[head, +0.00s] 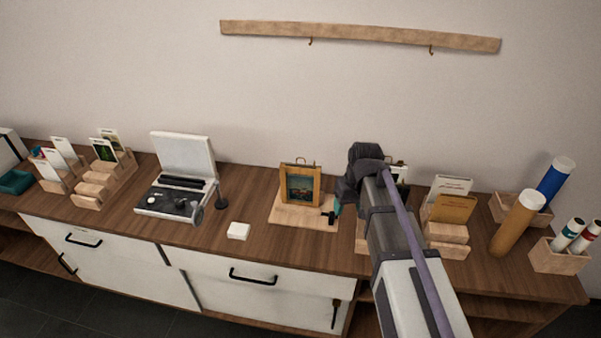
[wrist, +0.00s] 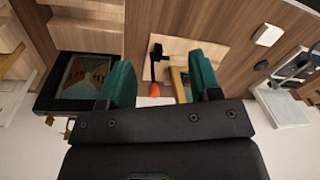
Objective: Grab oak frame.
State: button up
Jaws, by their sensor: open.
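The oak frame (head: 300,185) stands upright on a pale wooden board, with a dark picture in it and a small loop on top. In the wrist view only a strip of the oak frame (wrist: 181,84) shows, the rest hidden behind the right finger. My gripper (wrist: 161,75) is open, with two teal fingers apart and nothing held between them. In the head view a teal fingertip shows just right of the frame, and my arm hides the rest of the gripper.
The pale board (head: 290,215) carries a black clamp-like piece, which has an orange tip in the wrist view (wrist: 155,70). A dark-framed picture (wrist: 90,75) lies beside the left finger. A white block (head: 238,231) and an open device (head: 180,180) stand left; card holders and tubes stand right.

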jog(key=w+a+r+n+y+p, duration=0.1)
jog(key=w+a+r+n, duration=0.15)
jog(key=w, duration=0.35)
jog(key=w+a+r+n+p, duration=0.2)
jog(key=w+a+r, duration=0.15)
jog(key=w, duration=0.35)
jog(key=n+y+b, duration=0.1)
jog(key=n+y, duration=0.1)
jog(key=n, duration=0.4)
send_near(299, 166)
jog(key=shift+d+r, duration=0.1)
jog(key=shift+r, duration=0.2)
jog(key=f+n+b, duration=0.1)
jog(key=b, duration=0.1)
jog(key=a+f+n+b, duration=0.1)
jog(key=f+b, duration=0.1)
jog(key=a+f+n+b, duration=0.1)
jog(key=f, duration=0.1)
jog(key=shift+s+f+b, duration=0.2)
jog(key=shift+s+b, duration=0.05)
jog(key=shift+b, duration=0.15)
jog(key=shift+a, duration=0.1)
jog(key=b+x, duration=0.5)
jog(key=shift+w+f, duration=0.1)
jog(key=shift+w, duration=0.05)
jog(key=shift+r+p, duration=0.3)
grip_shut()
